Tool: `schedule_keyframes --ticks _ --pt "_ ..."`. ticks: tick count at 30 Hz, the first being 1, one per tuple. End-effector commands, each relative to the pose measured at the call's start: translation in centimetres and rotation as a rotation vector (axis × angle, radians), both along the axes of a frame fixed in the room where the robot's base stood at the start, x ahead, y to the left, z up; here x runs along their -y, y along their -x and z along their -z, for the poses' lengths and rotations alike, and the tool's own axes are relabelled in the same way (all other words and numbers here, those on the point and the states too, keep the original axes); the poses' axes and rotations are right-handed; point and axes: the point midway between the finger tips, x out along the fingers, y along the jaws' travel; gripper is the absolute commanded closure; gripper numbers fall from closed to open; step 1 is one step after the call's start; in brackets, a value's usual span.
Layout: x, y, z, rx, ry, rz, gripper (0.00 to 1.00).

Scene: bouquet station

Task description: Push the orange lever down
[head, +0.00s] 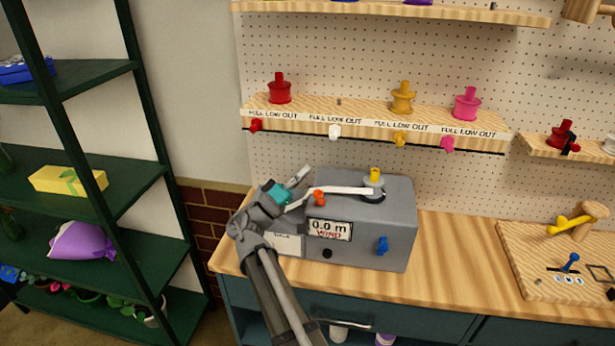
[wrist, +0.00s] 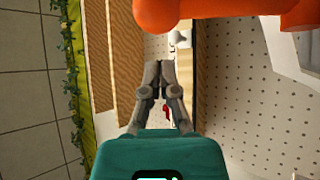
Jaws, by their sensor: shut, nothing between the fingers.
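The orange lever (head: 319,198) is a small knob on the front left of the grey winding machine (head: 398,215), just above its "0.0 m WIND" display. In the wrist view the lever (wrist: 235,10) is large and close along the top edge, partly cut off. My gripper (head: 304,171) is at the machine's upper left, its fingers pointing up and right, to the left of and above the lever. In the wrist view my gripper (wrist: 160,66) has its fingertips together with nothing between them. No contact with the lever is visible.
A white strip (head: 340,189) runs across the machine's top to a yellow-topped spool (head: 375,178). A shelf of ribbon spools (head: 360,115) hangs behind. Bare worktop (head: 450,255) lies to the right.

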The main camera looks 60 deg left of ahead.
Motion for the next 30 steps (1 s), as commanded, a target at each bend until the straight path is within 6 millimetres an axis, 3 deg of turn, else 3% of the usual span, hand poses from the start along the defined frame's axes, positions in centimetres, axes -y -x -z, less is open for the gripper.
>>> schedule_keyframes --ticks 2,21,30 --pt "-0.6 -0.3 -0.7 0.0 0.0 0.004 1.0" --pt "-0.8 5.4 4.3 0.0 0.0 0.005 1.0" --pt "-0.9 7.2 5.5 0.0 0.0 0.007 1.0"
